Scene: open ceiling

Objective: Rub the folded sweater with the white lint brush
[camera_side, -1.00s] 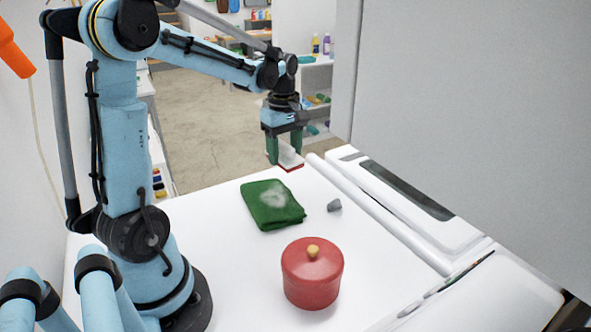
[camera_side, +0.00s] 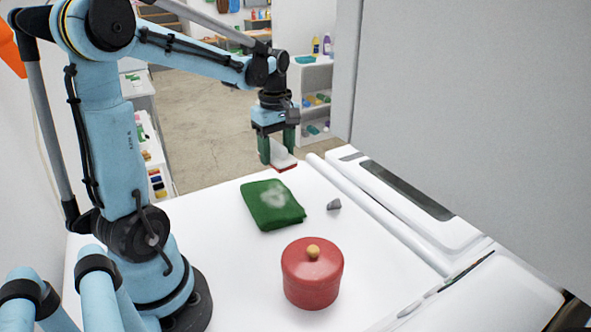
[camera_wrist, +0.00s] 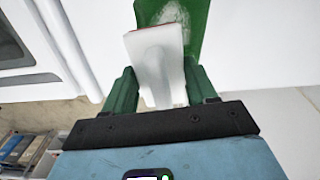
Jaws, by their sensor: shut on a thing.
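The folded green sweater (camera_side: 272,207) lies on the white table with a pale fuzzy patch of lint on its top. It shows partly in the wrist view (camera_wrist: 196,22), beyond the brush. My gripper (camera_side: 278,153) is at the far end of the table, beyond the sweater and apart from it. Its green fingers are shut on the white lint brush (camera_wrist: 156,62), which has a red edge. In the side view the brush (camera_side: 283,160) is held low near the table's far edge, partly hidden by a finger; I cannot tell if it touches the table.
A red lidded pot (camera_side: 312,275) with a yellow knob stands in front of the sweater. A small grey object (camera_side: 334,204) lies right of the sweater. A white raised unit (camera_side: 410,205) runs along the right side. White table (camera_side: 220,240) is bare left of the pot.

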